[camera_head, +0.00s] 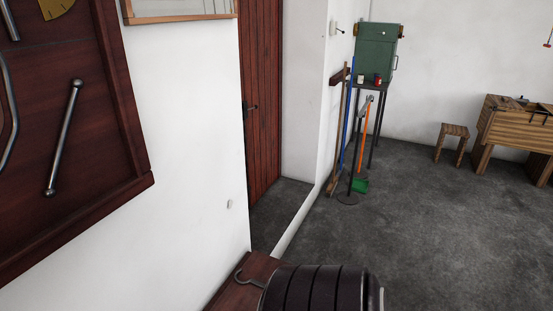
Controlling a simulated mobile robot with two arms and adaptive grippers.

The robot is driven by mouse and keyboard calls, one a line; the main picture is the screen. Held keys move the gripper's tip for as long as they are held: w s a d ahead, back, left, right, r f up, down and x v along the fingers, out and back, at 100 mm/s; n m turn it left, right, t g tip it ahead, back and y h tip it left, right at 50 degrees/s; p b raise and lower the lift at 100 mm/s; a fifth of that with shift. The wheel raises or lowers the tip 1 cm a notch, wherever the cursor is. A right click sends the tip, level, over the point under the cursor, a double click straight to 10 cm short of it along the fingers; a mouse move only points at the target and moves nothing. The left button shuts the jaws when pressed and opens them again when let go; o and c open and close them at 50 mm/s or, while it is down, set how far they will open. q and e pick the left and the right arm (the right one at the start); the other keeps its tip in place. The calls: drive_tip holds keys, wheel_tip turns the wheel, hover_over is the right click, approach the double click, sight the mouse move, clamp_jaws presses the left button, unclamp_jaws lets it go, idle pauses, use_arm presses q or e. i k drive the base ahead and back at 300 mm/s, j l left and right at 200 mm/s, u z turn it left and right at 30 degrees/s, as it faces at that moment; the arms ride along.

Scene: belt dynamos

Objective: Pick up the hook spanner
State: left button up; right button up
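A thin grey metal tool with a curved, hook-shaped end, which looks like the hook spanner (243,279), lies on a reddish-brown wooden surface (232,297) at the bottom centre. The rest of it runs right, behind a dark ribbed rounded body (325,288), so its far end is hidden. I cannot tell what this dark body is. Neither my left nor my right gripper shows in the head view.
A dark wooden wall board (95,135) with metal tools, including a ball-ended rod (64,138), hangs at left. Beyond are a red-brown door (262,95), brooms (345,130), a green cabinet (373,52), a stool (454,131) and a workbench (515,130). Grey floor is open at right.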

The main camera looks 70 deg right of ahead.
sight(257, 283)
drive_tip(key=z, duration=2.2)
